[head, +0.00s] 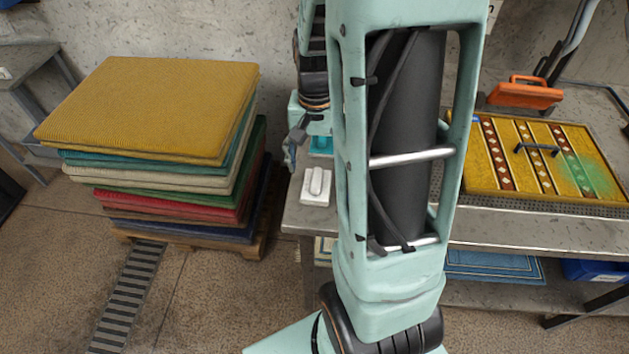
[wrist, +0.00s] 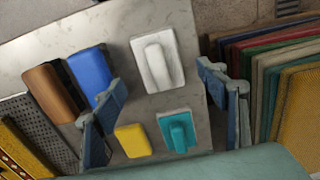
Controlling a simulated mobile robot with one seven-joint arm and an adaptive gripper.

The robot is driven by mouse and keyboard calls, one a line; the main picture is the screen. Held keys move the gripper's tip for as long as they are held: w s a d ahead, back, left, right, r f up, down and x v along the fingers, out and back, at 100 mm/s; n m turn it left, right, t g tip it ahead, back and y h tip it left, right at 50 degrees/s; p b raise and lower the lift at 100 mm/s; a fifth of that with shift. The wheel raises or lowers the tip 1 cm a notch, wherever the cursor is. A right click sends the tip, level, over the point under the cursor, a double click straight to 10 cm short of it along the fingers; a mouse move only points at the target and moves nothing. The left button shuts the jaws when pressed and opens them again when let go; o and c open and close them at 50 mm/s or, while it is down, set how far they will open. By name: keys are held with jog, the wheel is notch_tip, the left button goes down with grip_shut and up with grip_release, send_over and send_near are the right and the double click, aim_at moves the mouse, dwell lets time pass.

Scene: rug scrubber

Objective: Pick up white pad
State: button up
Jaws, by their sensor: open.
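The white pad (head: 317,187), a flat block with a raised grip on top, lies on the left end of the metal table (head: 293,219). In the wrist view the white pad (wrist: 158,62) is on the bare grey tabletop, above the gap between my fingertips. My gripper (wrist: 163,95) is open, with one finger on each side of the view and nothing held. A teal pad (wrist: 178,132) with a similar grip sits near the white pad. In the head view my gripper is mostly hidden behind my arm.
Blue (wrist: 91,73), brown (wrist: 54,93) and yellow (wrist: 131,140) blocks lie left of the pads. A tall stack of rugs (head: 160,105) stands left of the table. A patterned yellow rug (head: 545,160) and an orange tool (head: 525,94) are at right.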

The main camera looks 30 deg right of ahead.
aim_at(317, 177)
jog(key=shift+d+f, duration=0.15)
jog(key=shift+f, duration=2.55)
jog(key=shift+c, duration=0.5)
jog(key=c, duration=1.2)
jog(key=shift+o, duration=0.2)
jog(key=shift+r, duration=0.15)
jog(key=shift+w+r, duration=0.1)
jog(key=shift+r, duration=0.4)
jog(key=s+d+r, duration=0.9)
jog(key=s+r, duration=0.1)
jog(key=r, duration=0.1)
jog(key=shift+s+r, duration=0.4)
